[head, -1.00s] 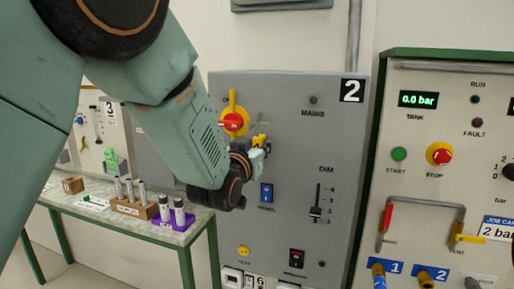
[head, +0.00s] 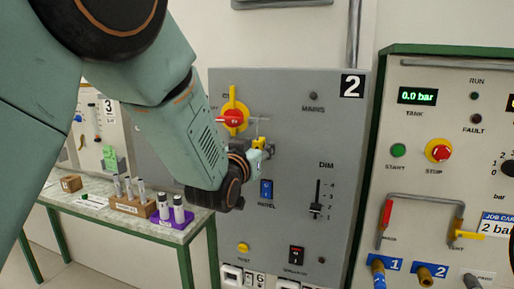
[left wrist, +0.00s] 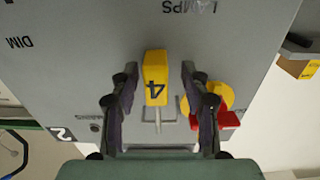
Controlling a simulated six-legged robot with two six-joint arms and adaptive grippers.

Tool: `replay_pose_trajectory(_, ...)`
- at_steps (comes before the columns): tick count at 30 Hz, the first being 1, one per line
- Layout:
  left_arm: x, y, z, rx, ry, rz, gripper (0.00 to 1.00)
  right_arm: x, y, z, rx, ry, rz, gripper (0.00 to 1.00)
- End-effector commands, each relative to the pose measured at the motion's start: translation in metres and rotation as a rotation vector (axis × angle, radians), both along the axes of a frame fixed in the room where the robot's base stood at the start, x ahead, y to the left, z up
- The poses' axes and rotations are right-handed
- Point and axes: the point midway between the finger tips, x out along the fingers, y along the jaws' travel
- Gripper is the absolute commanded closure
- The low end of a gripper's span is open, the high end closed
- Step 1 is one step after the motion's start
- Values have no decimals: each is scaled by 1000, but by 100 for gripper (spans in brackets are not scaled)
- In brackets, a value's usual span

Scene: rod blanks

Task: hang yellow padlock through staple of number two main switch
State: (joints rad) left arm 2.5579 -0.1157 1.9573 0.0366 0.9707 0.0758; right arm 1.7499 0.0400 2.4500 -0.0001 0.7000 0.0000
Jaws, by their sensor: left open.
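The yellow padlock (left wrist: 155,78), marked 4, shows upside down in the left wrist view, against the grey number two panel. It also shows small in the head view (head: 259,142). Its grey shackle (left wrist: 158,115) meets a grey metal piece beside the main switch, likely the staple; I cannot tell whether it passes through. The red and yellow main switch (head: 232,117) is close to the padlock, and also shows in the left wrist view (left wrist: 228,119). My left gripper (left wrist: 160,88) is open, one finger on each side of the padlock, with visible gaps. My right gripper is not in view.
The number two panel (head: 290,180) has a blue rocker and a DIM slider (head: 316,210) below right of the gripper. A pressure panel (head: 450,180) with pipes and handles stands to the right. A table (head: 90,205) with bottles and a purple tray (head: 160,222) stands left.

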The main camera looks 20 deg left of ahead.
Motion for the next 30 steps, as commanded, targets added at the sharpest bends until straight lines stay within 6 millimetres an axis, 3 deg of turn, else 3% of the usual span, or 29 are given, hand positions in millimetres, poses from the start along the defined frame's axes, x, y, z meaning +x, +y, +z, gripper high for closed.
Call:
replay_pose_trajectory(11, -12, 0, 0, 1, 1, 0, 54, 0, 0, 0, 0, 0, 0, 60)
replay_pose_trajectory(24, -87, 2, 0, 2, 0, 0, 54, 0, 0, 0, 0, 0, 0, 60)
replay_pose_trajectory(30, -112, 3, 1, 2, -1, 0, 54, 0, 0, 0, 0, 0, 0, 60)
